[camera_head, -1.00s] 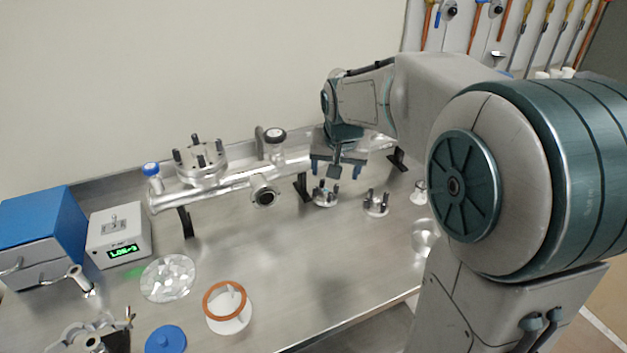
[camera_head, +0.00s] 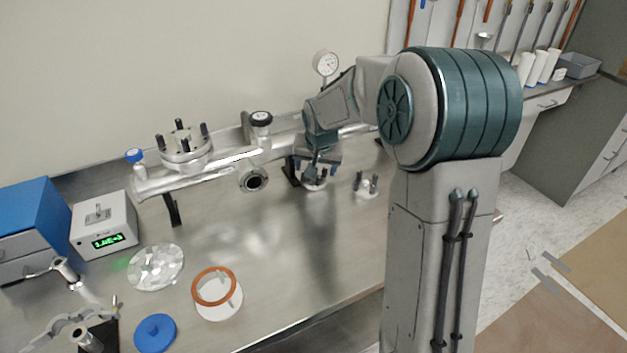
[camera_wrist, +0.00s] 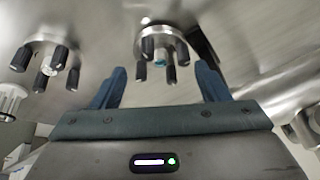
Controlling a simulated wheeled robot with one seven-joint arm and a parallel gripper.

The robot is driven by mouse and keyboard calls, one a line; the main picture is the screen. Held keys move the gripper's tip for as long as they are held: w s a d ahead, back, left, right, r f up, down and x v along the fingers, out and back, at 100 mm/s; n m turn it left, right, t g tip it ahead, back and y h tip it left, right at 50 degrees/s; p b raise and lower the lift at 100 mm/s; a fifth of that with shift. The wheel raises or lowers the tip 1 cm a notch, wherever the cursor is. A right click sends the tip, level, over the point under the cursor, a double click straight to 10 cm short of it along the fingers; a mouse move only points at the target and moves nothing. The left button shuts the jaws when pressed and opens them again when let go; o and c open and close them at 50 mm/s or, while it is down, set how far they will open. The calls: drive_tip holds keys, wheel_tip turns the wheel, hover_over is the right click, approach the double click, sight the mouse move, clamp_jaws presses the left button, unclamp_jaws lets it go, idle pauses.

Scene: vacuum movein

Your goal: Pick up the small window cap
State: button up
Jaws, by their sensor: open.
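Two small round metal caps with black upright posts stand on the bench. The one under my gripper (camera_head: 316,170) looks like the small window cap (camera_head: 316,186), with a teal spot at its centre in the wrist view (camera_wrist: 158,35). In the head view my gripper partly hides it. My gripper also shows in the wrist view (camera_wrist: 159,70), with its blue fingers apart and nothing held between them. The cap lies beyond the fingertips, roughly centred between them. The other small cap (camera_head: 366,188) stands to the right in the head view and to the left in the wrist view (camera_wrist: 48,62).
A metal tube assembly (camera_head: 210,172) on black supports runs close behind the caps. A gauge box (camera_head: 104,225), a clear disc (camera_head: 156,267), a copper ring (camera_head: 214,287) and a blue disc (camera_head: 155,334) lie to the left. The bench middle is clear.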

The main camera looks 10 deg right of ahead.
drive_tip(key=shift+x, duration=1.95)
drive_tip(key=shift+a, duration=0.1)
drive_tip(key=c, duration=0.7)
drive_tip(key=shift+c, duration=0.5)
drive_tip(key=shift+r, duration=0.15)
